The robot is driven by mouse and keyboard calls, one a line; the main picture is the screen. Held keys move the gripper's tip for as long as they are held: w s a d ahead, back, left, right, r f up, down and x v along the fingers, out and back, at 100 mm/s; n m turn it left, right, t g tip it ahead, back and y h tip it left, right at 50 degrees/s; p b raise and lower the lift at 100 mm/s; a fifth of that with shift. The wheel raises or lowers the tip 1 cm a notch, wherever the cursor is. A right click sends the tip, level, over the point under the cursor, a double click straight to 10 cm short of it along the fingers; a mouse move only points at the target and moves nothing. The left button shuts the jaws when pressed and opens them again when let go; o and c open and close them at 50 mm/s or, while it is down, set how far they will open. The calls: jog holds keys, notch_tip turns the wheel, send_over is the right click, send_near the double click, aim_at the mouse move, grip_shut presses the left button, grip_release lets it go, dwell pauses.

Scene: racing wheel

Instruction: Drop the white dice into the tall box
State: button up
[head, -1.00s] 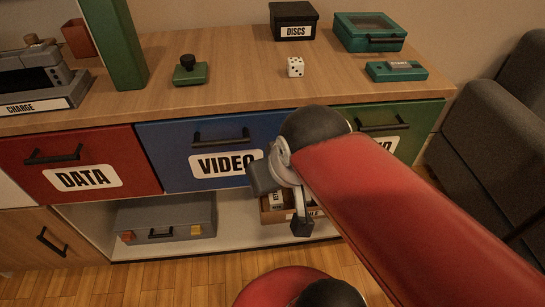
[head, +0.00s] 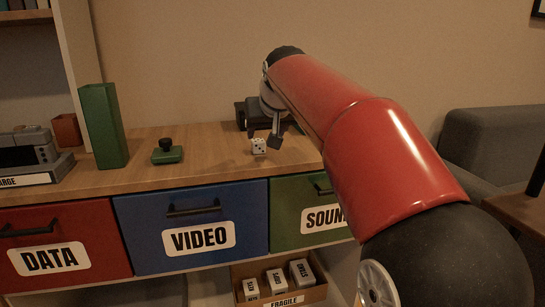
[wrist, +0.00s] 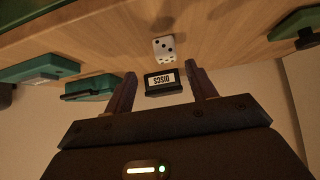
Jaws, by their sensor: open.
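The white dice (head: 259,146) with black pips sits on the wooden cabinet top, just below and in front of my gripper (head: 257,128) in the head view. In the wrist view the dice (wrist: 163,48) lies beyond the fingertips, roughly in line with the gap between them. My gripper (wrist: 163,77) is open and empty, its two fingers apart and not touching the dice. The tall green box (head: 103,125) stands upright on the cabinet top to the left; its inside is not visible.
A green stamp-like object (head: 167,154) stands between the tall box and the dice. The black DISCS box (wrist: 163,84) is behind the dice. A teal case (wrist: 92,88) and a teal device (wrist: 42,68) are nearby. Drawers, including VIDEO (head: 195,228), are shut.

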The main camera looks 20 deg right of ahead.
aim_at(258, 140)
jog(key=x, duration=0.5)
jog(key=a+x, duration=0.1)
jog(key=x, duration=0.1)
jog(key=shift+w, duration=0.6)
jog(key=c, duration=1.1)
